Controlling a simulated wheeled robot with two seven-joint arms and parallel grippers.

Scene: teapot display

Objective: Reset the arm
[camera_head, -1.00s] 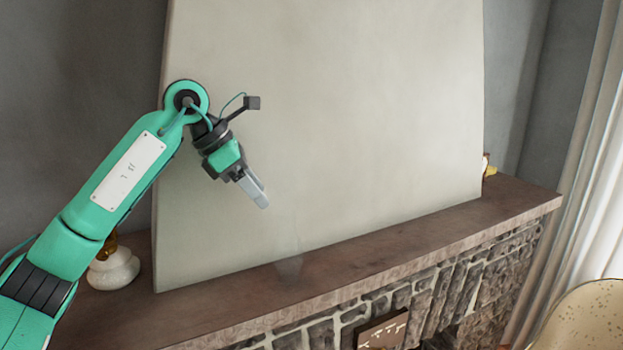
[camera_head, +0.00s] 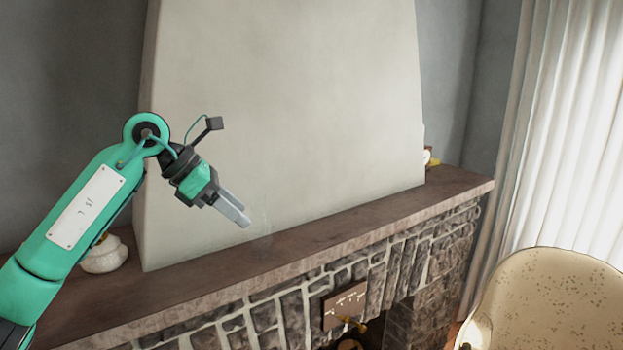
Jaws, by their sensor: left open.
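My left arm comes in from the left, green with a white label plate. My left gripper (camera_head: 234,213) is open with nothing seen between its fingers, which look close together from this angle. It hangs in front of the pale chimney breast, above the brown mantel shelf (camera_head: 318,240). A white rounded pot (camera_head: 104,257) stands on the left end of the mantel, partly hidden behind my arm. My right gripper is out of view.
The stone fireplace (camera_head: 280,312) is below the mantel, with a small brown sign (camera_head: 345,304) on its front. A small white and yellow item (camera_head: 429,158) sits at the mantel's right end. A speckled cream chair (camera_head: 550,305) stands at the lower right, by white curtains (camera_head: 575,130).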

